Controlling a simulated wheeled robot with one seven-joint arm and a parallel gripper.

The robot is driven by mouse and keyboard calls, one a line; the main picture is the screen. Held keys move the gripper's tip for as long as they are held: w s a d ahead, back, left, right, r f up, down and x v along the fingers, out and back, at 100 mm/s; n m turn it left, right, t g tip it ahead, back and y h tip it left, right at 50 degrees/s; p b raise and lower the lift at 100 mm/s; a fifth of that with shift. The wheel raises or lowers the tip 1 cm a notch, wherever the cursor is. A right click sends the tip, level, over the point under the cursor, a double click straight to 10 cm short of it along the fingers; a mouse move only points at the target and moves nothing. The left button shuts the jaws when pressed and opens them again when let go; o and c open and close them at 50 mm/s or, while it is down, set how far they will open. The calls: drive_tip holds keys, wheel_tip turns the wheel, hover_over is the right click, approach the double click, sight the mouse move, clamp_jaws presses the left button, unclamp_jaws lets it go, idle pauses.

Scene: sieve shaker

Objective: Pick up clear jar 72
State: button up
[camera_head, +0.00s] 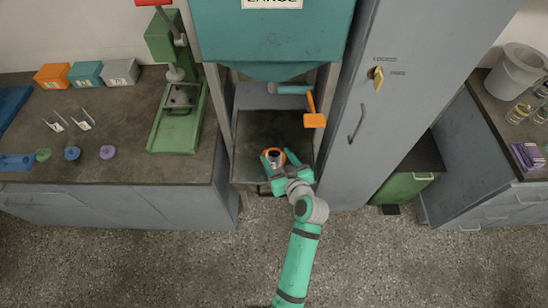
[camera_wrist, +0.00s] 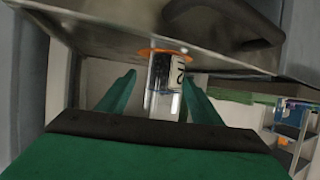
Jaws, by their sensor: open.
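A clear jar (camera_wrist: 160,100) with a dark-marked white label stands between the two green fingers of my gripper (camera_wrist: 159,79) in the wrist view. The label's number is turned and only partly readable. Gaps show between the jar and the fingers, which are open. An orange ring (camera_wrist: 150,51) shows at the jar's far end. In the head view the jar (camera_head: 275,154) looks like a small dark-topped cylinder by the orange ring, at the front of the bay under the teal hopper. My gripper (camera_head: 274,172) is at the bay's front edge, and partly hides the jar.
The teal hopper (camera_head: 270,35) hangs above the bay, with an orange-handled lever (camera_head: 314,120) at its right. A grey cabinet (camera_head: 365,110) stands close on the right. The left bench (camera_head: 115,120) carries a green press (camera_head: 178,115), bins and small lids.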

sight(272, 151)
drive_tip(key=shift+a+x, duration=0.15)
drive_tip(key=shift+x, duration=1.2)
drive_tip(key=shift+a+x, duration=0.2)
drive_tip(key=shift+x, duration=1.1)
drive_tip(key=shift+s, duration=0.1)
drive_tip(key=c, duration=1.3)
drive_tip(key=shift+c, duration=0.2)
drive_tip(key=shift+r, duration=0.1)
drive_tip(key=shift+r, duration=0.6)
drive_tip(key=s+r, duration=0.1)
drive_tip(key=r, duration=0.1)
drive_tip(key=s+r, duration=0.2)
drive_tip(key=r, duration=0.1)
drive_tip(key=s+r, duration=0.2)
drive_tip(key=shift+s+d+r, duration=0.1)
drive_tip(key=shift+r, duration=0.25)
drive_tip(key=shift+s+d+r, duration=0.1)
drive_tip(key=shift+s+r, duration=0.55)
drive_tip(key=shift+s, duration=0.85)
drive_tip(key=shift+s+a+r, duration=0.1)
drive_tip(key=shift+s+r, duration=0.5)
drive_tip(key=shift+s, duration=0.9)
drive_tip(key=shift+s+d+r, duration=0.1)
drive_tip(key=shift+s+r, duration=0.55)
drive_tip(key=shift+s, duration=0.9)
